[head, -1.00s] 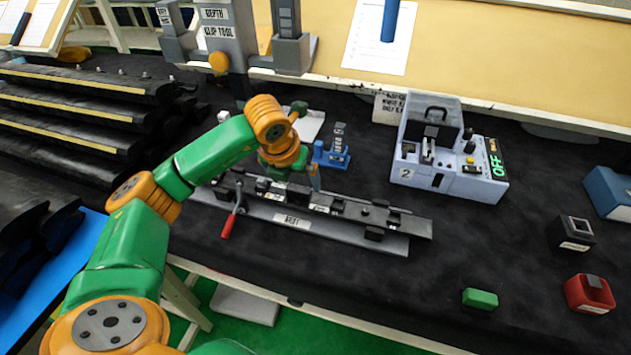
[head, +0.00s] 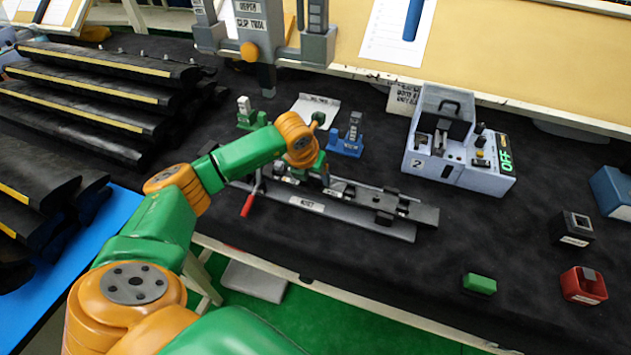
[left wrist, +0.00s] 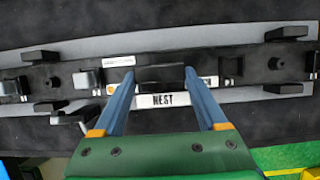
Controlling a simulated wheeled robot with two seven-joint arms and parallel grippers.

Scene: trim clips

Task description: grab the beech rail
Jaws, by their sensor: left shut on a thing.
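A long dark grey rail (head: 420,213) lies along the grey fixture labelled NEST (head: 306,204) on the black bench; no pale wood colour shows on it. The rail (left wrist: 265,70) also crosses the left wrist view, with small clips and dark blocks along it. My left gripper (head: 318,178) is down at the rail's middle. In the left wrist view its two blue fingers (left wrist: 159,76) stand apart on either side of a dark raised part of the rail, shut on it. The fingertip contact is partly hidden. My right gripper is not in view.
A red-handled lever (head: 248,203) sits at the nest's left end. A blue stand (head: 347,138) and a green stand (head: 248,115) are behind. A grey machine reading OFF (head: 460,150) stands right. Stacked dark strips (head: 100,90) fill the left.

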